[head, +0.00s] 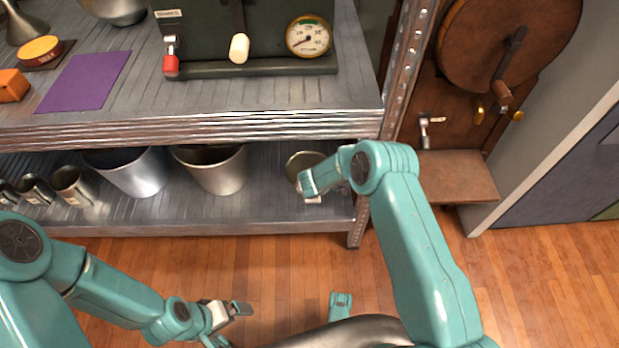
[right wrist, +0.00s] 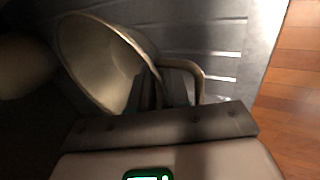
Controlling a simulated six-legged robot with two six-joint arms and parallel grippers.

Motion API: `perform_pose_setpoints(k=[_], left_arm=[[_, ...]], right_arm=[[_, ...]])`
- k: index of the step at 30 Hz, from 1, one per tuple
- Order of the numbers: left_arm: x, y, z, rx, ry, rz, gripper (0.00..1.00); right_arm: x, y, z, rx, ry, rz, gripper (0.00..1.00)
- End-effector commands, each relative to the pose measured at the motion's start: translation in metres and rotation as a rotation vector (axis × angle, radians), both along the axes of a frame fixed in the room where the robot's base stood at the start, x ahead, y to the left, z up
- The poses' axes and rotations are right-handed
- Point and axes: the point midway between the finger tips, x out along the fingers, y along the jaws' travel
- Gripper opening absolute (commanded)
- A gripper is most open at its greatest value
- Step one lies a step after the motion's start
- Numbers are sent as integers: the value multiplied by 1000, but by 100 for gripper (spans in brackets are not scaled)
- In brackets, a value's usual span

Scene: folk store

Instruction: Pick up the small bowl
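A small metal bowl (head: 300,160) stands at the right end of the lower shelf, partly hidden by my right arm. In the right wrist view the bowl (right wrist: 95,60) has a wide round mouth and a curved handle (right wrist: 188,68) on its right side. My right gripper (head: 312,196) is at the bowl's near side. In the right wrist view its dark fingers (right wrist: 165,92) are between the bowl's wall and the handle; whether they grip anything is unclear. My left gripper (head: 230,322) is open and empty over the floor, away from the shelf.
On the lower shelf (head: 270,208), a metal bucket (head: 213,170), another bucket (head: 135,172) and several small cups stand to the left. The upper shelf's front edge (head: 190,128) overhangs the bowl. A metal post (head: 400,85) bounds the right side.

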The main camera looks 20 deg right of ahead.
Motion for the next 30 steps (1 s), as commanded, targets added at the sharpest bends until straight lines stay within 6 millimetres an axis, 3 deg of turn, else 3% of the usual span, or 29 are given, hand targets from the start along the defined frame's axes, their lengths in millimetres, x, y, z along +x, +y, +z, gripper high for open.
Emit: perform_pose_setpoints(k=[3,5,22,30], left_arm=[[0,0,0,0,0,0,100],[0,0,0,0,0,0,100],[0,0,-1,0,0,0,100],[0,0,1,0,-1,0,100]], right_arm=[[0,0,0,0,0,0,16],[0,0,1,0,0,0,0],[1,2,3,0,-1,-2,0],[2,6,15,-1,-2,-5,0]])
